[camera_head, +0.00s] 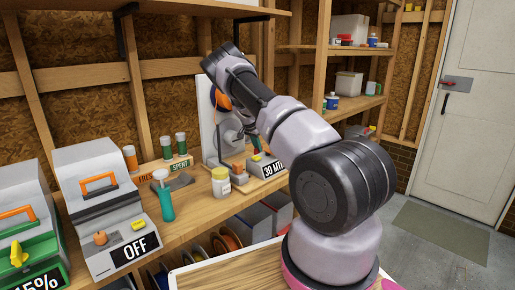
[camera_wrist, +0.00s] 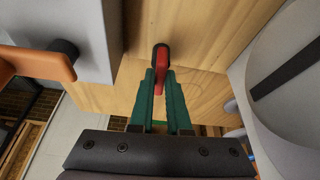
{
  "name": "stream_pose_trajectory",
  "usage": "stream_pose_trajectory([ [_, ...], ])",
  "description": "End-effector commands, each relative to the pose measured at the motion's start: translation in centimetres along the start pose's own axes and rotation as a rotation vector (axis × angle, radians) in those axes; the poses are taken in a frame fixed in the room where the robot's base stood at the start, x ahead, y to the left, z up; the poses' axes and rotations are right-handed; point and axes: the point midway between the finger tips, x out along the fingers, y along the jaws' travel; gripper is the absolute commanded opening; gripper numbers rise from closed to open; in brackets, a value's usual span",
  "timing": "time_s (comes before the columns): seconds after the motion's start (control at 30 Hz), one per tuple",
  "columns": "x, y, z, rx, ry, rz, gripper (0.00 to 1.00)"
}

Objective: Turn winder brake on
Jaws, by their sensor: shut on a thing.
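In the wrist view, my gripper (camera_wrist: 159,82) has two green fingers closed together on a small red-and-black lever (camera_wrist: 161,55), which I take to be the winder brake. The lever shows just past the fingertips, against a light wooden surface. In the head view, the winder's upright pale panel (camera_head: 207,118) stands on the bench behind my arm, with an orange part (camera_head: 221,98) near its top. My arm hides the lever and most of the winder there. I cannot tell the brake's setting.
In the wrist view, an orange crank handle (camera_wrist: 36,65) is close on the left and a large grey round part (camera_wrist: 290,80) on the right.

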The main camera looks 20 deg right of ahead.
Motion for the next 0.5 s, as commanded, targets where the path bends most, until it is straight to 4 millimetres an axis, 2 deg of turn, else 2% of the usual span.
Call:
stream_pose_trajectory([
  [0.17,0.02,-0.03,0.1,-0.001,-0.002,0.0,0.0],
  [0.2,0.02,-0.03,0.1,-0.001,-0.002,0.0,0.23],
  [0.27,0.02,-0.03,0.1,-0.001,-0.002,0.0,0.45],
  [0.5,0.01,-0.01,0.06,-0.001,-0.001,0.0,0.45],
])
